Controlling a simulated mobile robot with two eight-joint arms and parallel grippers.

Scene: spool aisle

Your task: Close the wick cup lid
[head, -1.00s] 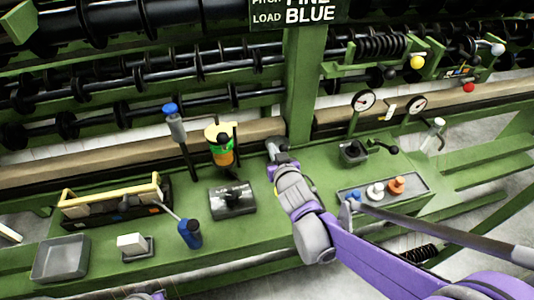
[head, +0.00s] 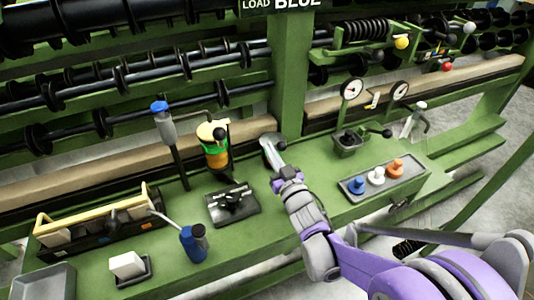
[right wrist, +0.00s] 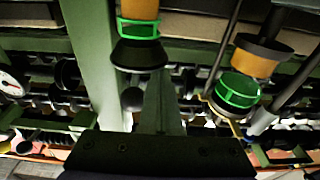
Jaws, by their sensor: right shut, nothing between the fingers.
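I cannot tell for certain which fitting is the wick cup. One candidate is the amber and green cup (head: 214,152) with a yellow top and dark knob, standing at the back of the green bench. Another is the small grey square cup (head: 347,146) with a black handle beside it, right of the post. My right gripper (head: 270,147) is shut and empty, above the bench between them and apart from both. In the right wrist view, its dark jaw (right wrist: 165,105) points toward the machine, with an amber and green cup (right wrist: 238,88) to the right. My left gripper is out of view.
A green post (head: 292,85) rises behind my right gripper. A grey and blue upright handle (head: 165,125), a black block (head: 232,204) and a blue bottle (head: 192,243) stand to the left. A tray (head: 352,196) of coloured knobs and two gauges (head: 352,89) are to the right.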

